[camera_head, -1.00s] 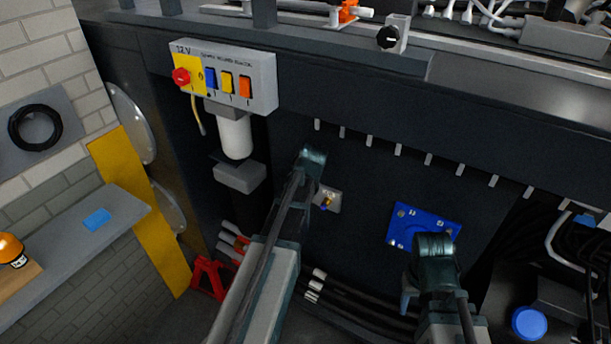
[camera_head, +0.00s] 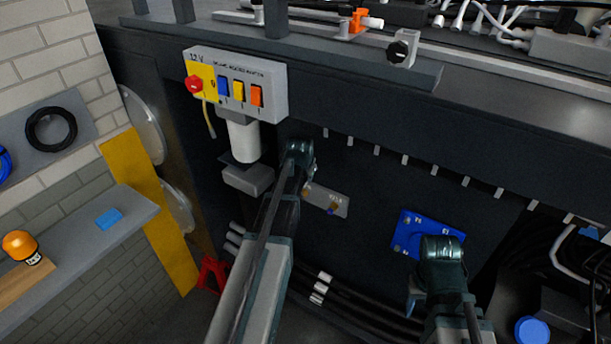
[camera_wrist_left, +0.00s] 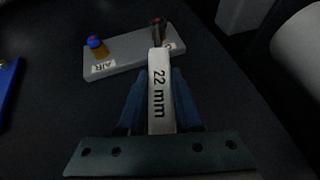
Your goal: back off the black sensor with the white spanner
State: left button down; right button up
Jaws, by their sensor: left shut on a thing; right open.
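My left gripper (camera_wrist_left: 150,100) is shut on the white spanner (camera_wrist_left: 161,90), marked "22 mm". The spanner points away from the gripper, its far end at the black sensor (camera_wrist_left: 157,28) on a grey plate (camera_wrist_left: 126,54). I cannot tell whether its jaw is around the sensor or only beside it. A brass fitting with a blue top (camera_wrist_left: 96,45) stands on the same plate by an "AIR" label. In the head view, the grey plate (camera_head: 338,201) is partly behind my left arm, and the spanner is not clear. My right gripper (camera_head: 414,295) is open near the blue plate (camera_head: 405,224).
A 12 V switch box (camera_head: 275,92) with a red knob is above left of the grey plate, with a white cylinder (camera_head: 243,140) below it. Dark hoses (camera_head: 370,312) run below. A shelf (camera_head: 70,245) with an orange lamp (camera_head: 20,245) is at the left.

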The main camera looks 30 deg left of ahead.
pick_arm(q)
jog(key=shift+w+a+r, duration=0.15)
jog(key=shift+w+a, duration=0.05)
jog(key=shift+a, duration=0.3)
jog(key=shift+s+d+f, duration=0.1)
jog(key=shift+d+f, duration=0.1)
jog(key=shift+d, duration=0.2)
jog(key=shift+s, duration=0.1)
jog(key=shift+s+a, duration=0.15)
jog(key=shift+s, duration=1.3)
jog(key=s, duration=0.7)
jog(key=shift+s+a, duration=0.35)
jog(key=shift+s, duration=0.05)
